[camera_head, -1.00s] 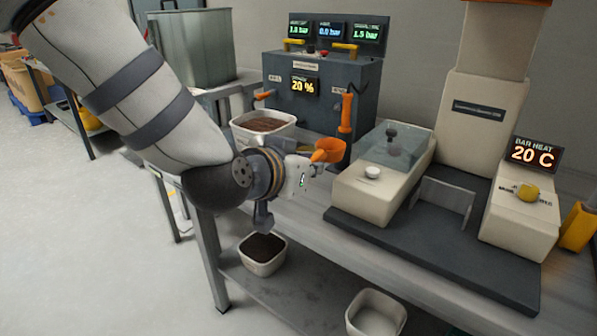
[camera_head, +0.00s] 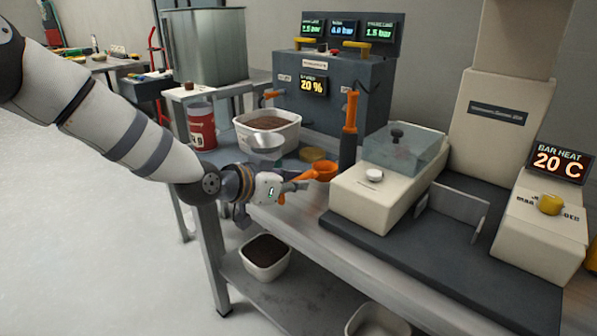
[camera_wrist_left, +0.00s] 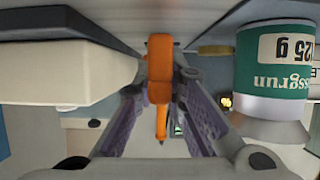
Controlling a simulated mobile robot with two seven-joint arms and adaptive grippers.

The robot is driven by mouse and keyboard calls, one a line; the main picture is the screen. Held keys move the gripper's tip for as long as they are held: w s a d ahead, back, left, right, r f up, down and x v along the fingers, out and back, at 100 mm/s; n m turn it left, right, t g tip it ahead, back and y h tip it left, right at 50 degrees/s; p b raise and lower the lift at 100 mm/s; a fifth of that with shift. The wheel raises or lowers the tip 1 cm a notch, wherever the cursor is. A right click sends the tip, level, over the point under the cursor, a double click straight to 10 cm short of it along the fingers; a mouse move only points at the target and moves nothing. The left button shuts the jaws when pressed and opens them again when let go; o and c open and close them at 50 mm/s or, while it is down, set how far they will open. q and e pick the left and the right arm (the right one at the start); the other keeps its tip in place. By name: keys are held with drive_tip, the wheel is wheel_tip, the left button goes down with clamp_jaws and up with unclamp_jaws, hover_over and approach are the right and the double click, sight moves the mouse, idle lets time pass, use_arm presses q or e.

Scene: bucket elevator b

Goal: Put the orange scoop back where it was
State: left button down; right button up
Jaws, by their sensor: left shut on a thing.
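The orange scoop (camera_head: 322,171) is held by my left gripper (camera_head: 287,189), its bowl pointing right, over the front edge of the workbench in the head view. In the left wrist view the scoop's orange handle (camera_wrist_left: 160,70) lies between the two purple-padded fingers of the left gripper (camera_wrist_left: 160,105). The scoop is in front of the orange-handled dark post (camera_head: 349,125). I cannot tell whether the scoop touches the bench. My right gripper is not in view.
A white tub of brown material (camera_head: 268,143) stands behind the gripper, with a yellowish disc (camera_head: 312,154) nearby. A red can (camera_head: 201,128) is left. A cream machine (camera_head: 376,190) stands right. A green-labelled can (camera_wrist_left: 276,70) is close beside the gripper in the wrist view.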

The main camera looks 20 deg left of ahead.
sight(295, 208)
use_arm(q)
drive_tip(key=shift+f, duration=0.9)
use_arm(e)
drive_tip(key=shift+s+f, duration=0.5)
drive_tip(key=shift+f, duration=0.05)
use_arm(q)
drive_tip(key=shift+r, duration=0.1)
drive_tip(key=shift+f+b, duration=0.45)
drive_tip(key=shift+f, duration=0.3)
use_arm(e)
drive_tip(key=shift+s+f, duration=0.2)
use_arm(q)
drive_tip(key=c, duration=1.6)
unclamp_jaws()
drive_tip(key=shift+d, duration=0.1)
drive_tip(key=shift+s, duration=0.1)
